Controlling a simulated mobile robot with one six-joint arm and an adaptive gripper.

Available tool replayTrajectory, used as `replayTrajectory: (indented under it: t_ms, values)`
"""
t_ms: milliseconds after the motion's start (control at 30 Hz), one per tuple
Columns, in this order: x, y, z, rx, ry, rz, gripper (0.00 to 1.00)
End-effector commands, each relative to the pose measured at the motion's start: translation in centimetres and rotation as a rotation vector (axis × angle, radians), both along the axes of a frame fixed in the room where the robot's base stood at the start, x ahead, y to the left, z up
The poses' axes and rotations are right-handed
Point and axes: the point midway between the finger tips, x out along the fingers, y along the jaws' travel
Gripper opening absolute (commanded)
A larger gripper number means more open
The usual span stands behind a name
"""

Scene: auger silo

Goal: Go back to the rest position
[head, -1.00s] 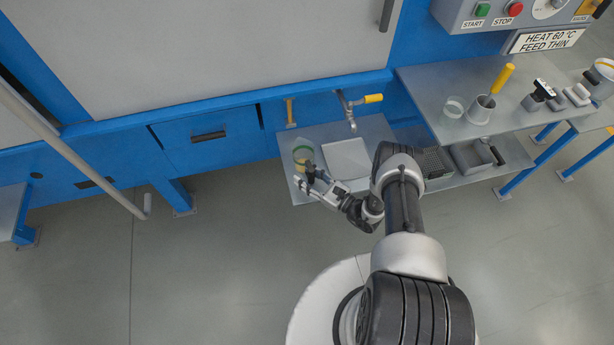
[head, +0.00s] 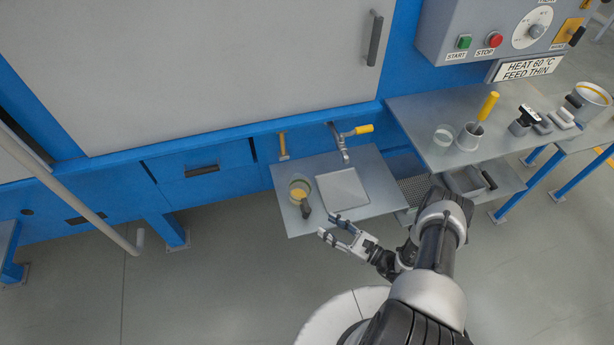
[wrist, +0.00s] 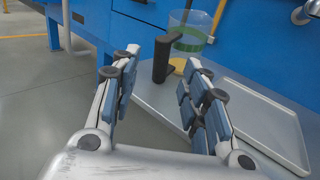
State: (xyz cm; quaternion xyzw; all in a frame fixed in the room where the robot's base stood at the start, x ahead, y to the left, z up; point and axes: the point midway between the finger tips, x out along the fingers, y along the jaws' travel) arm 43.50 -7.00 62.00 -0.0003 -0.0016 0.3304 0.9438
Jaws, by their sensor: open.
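My gripper (head: 341,240) is open and empty, just off the front edge of the low metal shelf (head: 292,223). In the wrist view its two fingers (wrist: 155,95) stand apart.
A pale square tray (head: 342,189) lies right of the cup. A tap with a yellow lever (head: 358,130) is above the shelf. The higher bench (head: 425,108) at right holds a glass jar (head: 443,135), a metal cup (head: 469,138) and dark-handled tools. Floor at left is clear.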

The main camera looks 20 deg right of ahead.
Motion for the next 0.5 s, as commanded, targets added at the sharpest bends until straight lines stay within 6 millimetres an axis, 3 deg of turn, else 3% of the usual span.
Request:
replayTrajectory:
  t_ms: [167,267,367,500]
  values:
    - [0.0,0.0,0.1,-0.001,-0.001,0.003,0.42]
    - [0.6,0.0,1.1,-0.018,-0.012,0.034,0.42]
    - [1.9,0.1,3.9,-0.063,-0.034,0.116,0.42]
    - [3.7,1.2,10.0,-0.166,-0.082,0.302,0.42]
